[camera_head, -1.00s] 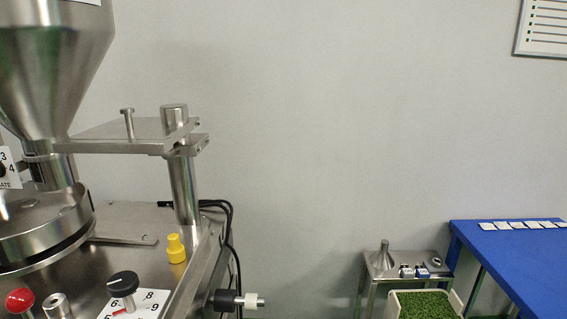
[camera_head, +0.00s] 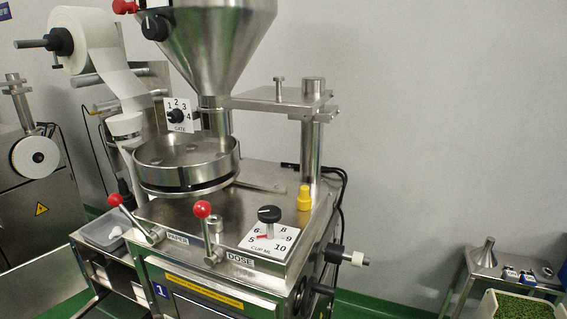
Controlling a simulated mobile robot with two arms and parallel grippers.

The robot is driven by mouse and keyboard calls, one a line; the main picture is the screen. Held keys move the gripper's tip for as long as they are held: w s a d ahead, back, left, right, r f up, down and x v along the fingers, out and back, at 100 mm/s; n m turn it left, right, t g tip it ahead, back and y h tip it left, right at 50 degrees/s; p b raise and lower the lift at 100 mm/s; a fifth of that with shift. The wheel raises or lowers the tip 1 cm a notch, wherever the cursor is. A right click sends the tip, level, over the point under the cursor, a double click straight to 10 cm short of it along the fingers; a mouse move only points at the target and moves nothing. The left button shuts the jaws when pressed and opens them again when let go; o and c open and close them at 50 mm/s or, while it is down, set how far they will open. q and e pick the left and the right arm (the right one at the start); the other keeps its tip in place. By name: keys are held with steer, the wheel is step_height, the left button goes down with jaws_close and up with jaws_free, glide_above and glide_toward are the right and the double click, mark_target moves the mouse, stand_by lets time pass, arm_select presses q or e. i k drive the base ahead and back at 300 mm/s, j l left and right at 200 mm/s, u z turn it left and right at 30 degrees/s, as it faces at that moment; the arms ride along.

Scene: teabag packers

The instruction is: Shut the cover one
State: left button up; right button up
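A steel packing machine (camera_head: 265,220) stands in the middle of the view, with a blue label "1" (camera_head: 161,291) on its front left. A front panel with a yellow strip (camera_head: 204,290) shows beside the label, cut off by the lower edge. I cannot tell whether this panel is the cover or whether it is open. A steel hopper (camera_head: 215,50) stands above a round steel dosing pan (camera_head: 185,163). The hopper's top is out of view. Neither of my grippers is in view.
Red-knobbed levers (camera_head: 202,210) and a dose dial (camera_head: 269,215) stand on the machine top. A paper roll (camera_head: 88,40) hangs behind left. Another machine (camera_head: 35,190) stands at far left. A small steel table (camera_head: 490,270) and a green-filled bin (camera_head: 500,305) are at right.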

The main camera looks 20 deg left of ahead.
mark_target(28, 289)
steer(key=k+j+z, duration=0.1)
steer(key=k+j, duration=0.15)
steer(key=k, duration=0.2)
steer(key=k+j, duration=0.25)
steer(key=k, duration=0.2)
steer(key=k+j+z, duration=0.15)
steer(key=k, duration=0.3)
steer(key=k+j, duration=0.2)
steer(key=k, duration=0.3)
steer(key=k+j+z, duration=0.1)
steer(key=j, duration=0.35)
steer(key=k+j, duration=0.25)
steer(key=j, duration=0.2)
steer(key=k+j+z, duration=0.15)
steer(key=j, duration=0.3)
steer(key=k+j+z, duration=0.1)
steer(key=k+j, duration=0.15)
steer(key=j, duration=0.15)
steer(key=k+j, duration=0.25)
steer(key=j, duration=0.15)
steer(key=j+z, duration=0.2)
steer(key=j, duration=1.4)
steer(key=j+z, duration=0.25)
steer(key=j, duration=1.35)
